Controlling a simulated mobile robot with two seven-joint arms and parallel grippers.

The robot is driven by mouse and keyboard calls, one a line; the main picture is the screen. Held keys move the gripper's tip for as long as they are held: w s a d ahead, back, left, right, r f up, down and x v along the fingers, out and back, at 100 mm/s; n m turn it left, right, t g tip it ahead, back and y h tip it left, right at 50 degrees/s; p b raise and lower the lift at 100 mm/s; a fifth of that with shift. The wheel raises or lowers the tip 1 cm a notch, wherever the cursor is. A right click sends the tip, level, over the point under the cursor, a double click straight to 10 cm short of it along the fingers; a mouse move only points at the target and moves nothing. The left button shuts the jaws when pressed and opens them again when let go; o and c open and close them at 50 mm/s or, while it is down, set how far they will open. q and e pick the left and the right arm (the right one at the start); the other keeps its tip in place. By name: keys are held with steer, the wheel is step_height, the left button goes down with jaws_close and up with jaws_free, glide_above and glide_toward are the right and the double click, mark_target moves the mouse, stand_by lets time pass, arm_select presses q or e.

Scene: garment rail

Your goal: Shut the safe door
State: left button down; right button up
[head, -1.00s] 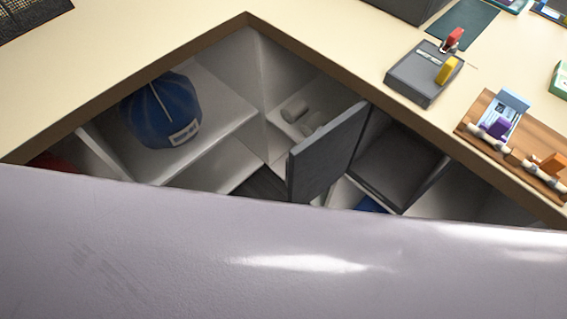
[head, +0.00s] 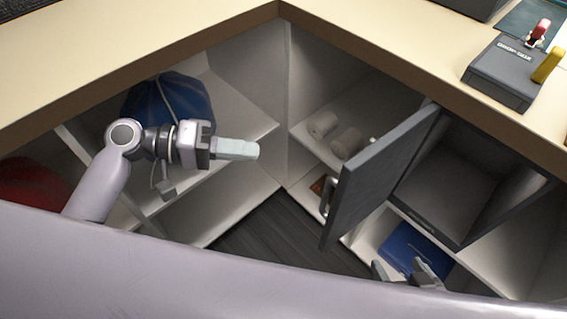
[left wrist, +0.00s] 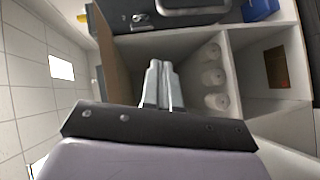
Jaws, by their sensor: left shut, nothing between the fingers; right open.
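The dark grey safe (head: 468,215) sits in the right-hand shelf unit under the counter. Its door (head: 385,180) stands wide open, swung out to the left, with a bar handle (head: 328,195) on its outer face. My left gripper (head: 256,150) is shut and empty, left of the door and apart from it, in front of the left shelf. In the left wrist view its fingers (left wrist: 161,84) are together, and a dark panel with a handle (left wrist: 192,8) shows at the top. My right gripper (head: 408,274) is open below the safe; its arm is mostly hidden.
White rolls (head: 335,132) lie on the shelf behind the door. A blue item (head: 418,248) lies below the safe. A blue bag (head: 170,100) stands on the left shelf. The counter (head: 130,55) overhangs the shelves. A dark box with levers (head: 505,75) stands on it.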

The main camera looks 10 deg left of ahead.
arm_select(q)
steer(key=d+f, duration=0.3)
steer(key=d, duration=0.9)
steer(key=shift+f, duration=0.2)
